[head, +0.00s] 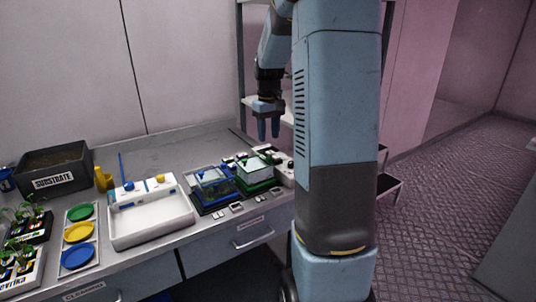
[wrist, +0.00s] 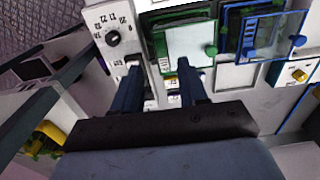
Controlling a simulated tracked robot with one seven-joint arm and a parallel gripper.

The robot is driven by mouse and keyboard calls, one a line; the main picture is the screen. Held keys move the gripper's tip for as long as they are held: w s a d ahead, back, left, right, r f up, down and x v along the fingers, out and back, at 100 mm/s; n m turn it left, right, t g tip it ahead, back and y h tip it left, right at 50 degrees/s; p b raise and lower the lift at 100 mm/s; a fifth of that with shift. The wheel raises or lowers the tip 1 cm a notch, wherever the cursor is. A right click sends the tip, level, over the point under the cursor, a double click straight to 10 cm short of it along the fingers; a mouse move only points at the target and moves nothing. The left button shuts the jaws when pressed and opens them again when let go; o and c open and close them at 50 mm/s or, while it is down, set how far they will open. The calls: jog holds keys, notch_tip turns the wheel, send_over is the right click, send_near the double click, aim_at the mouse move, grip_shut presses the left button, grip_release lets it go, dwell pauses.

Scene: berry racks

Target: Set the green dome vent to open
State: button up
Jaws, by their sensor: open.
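The green dome (head: 256,168) is a clear box with a green frame on the bench, right of the blue dome (head: 211,184). The vent's setting is too small to read. My gripper (head: 268,130) points down above the green dome in the head view, apart from it. In the wrist view my gripper (wrist: 159,64) is open, with two dark blue fingers spread and nothing between them.
A white panel with a black dial (wrist: 113,38) stands beside the green dome. The blue dome's knob (wrist: 298,41) is on its other side. A white tray (head: 152,225), coloured discs (head: 78,232) and a substrate box (head: 52,172) occupy the bench to the left.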

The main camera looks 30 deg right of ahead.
aim_at(268, 157)
notch_tip(268, 157, down, 8)
dwell(0.4)
grip_shut()
dwell(0.3)
dwell(0.4)
